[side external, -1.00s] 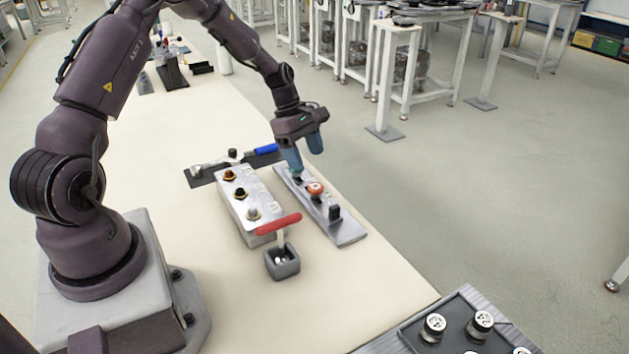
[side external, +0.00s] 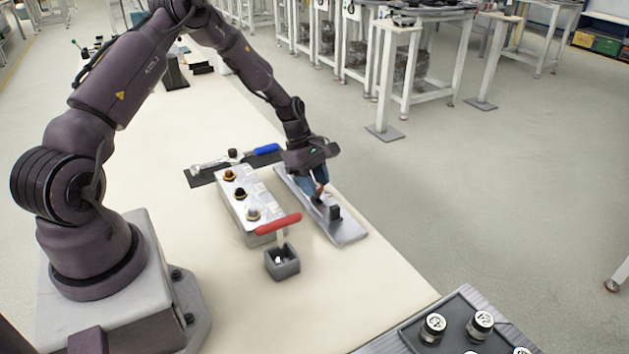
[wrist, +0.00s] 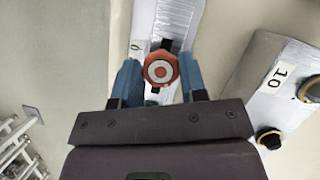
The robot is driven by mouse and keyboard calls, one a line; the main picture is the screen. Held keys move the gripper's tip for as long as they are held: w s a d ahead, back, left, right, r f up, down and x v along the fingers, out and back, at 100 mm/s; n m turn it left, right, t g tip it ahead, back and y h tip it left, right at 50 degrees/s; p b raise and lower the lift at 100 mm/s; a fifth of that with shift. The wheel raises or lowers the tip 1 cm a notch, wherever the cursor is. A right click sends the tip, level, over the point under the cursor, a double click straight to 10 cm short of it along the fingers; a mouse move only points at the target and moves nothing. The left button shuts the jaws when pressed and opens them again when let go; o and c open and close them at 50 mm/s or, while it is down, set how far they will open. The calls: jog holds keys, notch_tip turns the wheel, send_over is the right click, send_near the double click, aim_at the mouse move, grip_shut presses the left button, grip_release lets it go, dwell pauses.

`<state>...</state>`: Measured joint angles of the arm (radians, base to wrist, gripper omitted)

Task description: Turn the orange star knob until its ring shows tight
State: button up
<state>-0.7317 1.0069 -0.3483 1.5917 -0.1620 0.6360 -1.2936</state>
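The orange star knob (wrist: 160,68) sits on a grey metal plate (side external: 346,232). In the wrist view its top shows a white ring around an orange centre; I cannot read a tight mark on it. My gripper (wrist: 160,73) is down at the knob, one blue finger on each side. In the side view the fingers (side external: 315,190) hide most of the knob.
A dark block (side external: 335,212) stands on the plate close to the fingers. To the left, a light box (side external: 262,228) carries several knobs. A blue-handled tool (side external: 266,149) lies behind.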

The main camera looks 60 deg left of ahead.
jog(key=shift+m, duration=0.4)
jog(key=m+g, duration=0.1)
jog(key=m, duration=0.2)
jog(key=shift+w, duration=0.1)
jog(key=m+g, duration=0.1)
jog(key=m, duration=0.2)
jog(key=shift+r+m+g, duration=0.1)
jog(key=shift+m+g, duration=0.2)
jog(key=shift+g, duration=0.1)
jog(key=m+g, duration=0.1)
jog(key=m, duration=0.2)
jog(key=shift+w+m, duration=0.1)
jog(key=shift+m, duration=0.2)
jog(key=m+g+y, duration=0.1)
jog(key=m, duration=0.2)
jog(key=shift+m, duration=0.3)
jog(key=m+g+y, duration=0.1)
jog(key=m+y, duration=0.1)
jog(key=m, duration=0.3)
jog(key=shift+w+d+r, duration=0.1)
jog(key=shift+m+y, duration=1.1)
jog(key=shift+m, duration=1.4)
